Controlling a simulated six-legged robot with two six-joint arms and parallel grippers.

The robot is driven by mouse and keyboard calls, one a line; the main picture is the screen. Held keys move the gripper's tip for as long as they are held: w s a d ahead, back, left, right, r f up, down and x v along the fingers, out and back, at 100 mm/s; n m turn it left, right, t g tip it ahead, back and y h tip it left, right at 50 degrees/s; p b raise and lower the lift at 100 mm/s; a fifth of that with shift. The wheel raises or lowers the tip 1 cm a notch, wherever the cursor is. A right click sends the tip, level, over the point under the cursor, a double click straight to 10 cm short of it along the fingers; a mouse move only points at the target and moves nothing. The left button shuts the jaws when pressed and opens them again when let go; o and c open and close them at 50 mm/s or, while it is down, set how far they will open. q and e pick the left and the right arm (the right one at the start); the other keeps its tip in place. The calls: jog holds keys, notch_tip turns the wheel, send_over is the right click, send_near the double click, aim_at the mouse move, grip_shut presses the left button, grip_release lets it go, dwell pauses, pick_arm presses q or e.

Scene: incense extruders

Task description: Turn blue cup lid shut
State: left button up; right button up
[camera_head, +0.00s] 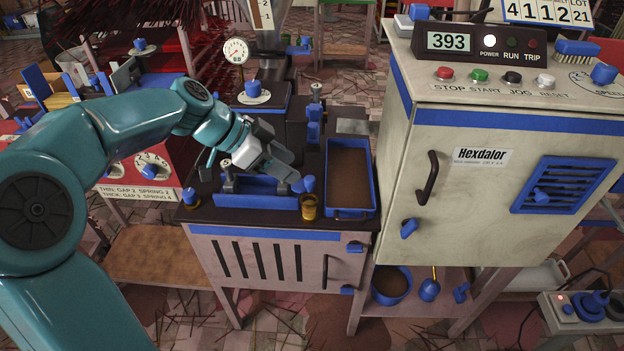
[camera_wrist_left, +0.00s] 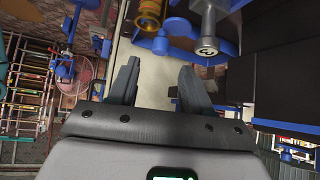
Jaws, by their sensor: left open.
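A small brass cup (camera_head: 310,208) stands at the front edge of the dark bench top, right of a long blue trough (camera_head: 256,200). A blue lid-like piece (camera_head: 308,184) shows just above and behind the cup; I cannot tell whether it is seated on it. My left gripper (camera_head: 294,180) hangs over the trough, close to the left of this blue piece. In the left wrist view the fingers (camera_wrist_left: 157,88) are apart with nothing between them. The brass cup (camera_wrist_left: 151,14) and blue parts (camera_wrist_left: 163,42) lie beyond the fingertips. My right gripper is not in view.
A blue-rimmed tray (camera_head: 351,213) lies right of the cup. The tall Hexdalor cabinet (camera_head: 470,190) walls off the right side. A blue knob on a brass base (camera_head: 190,198) sits at the bench's left corner. A dial gauge (camera_head: 236,51) stands behind.

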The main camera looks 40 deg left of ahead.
aim_at(309, 178)
pick_arm(q)
jog(key=x, duration=0.7)
jog(key=shift+f+b, duration=0.1)
jog(key=shift+b, duration=0.2)
jog(key=shift+w, duration=0.1)
grip_shut()
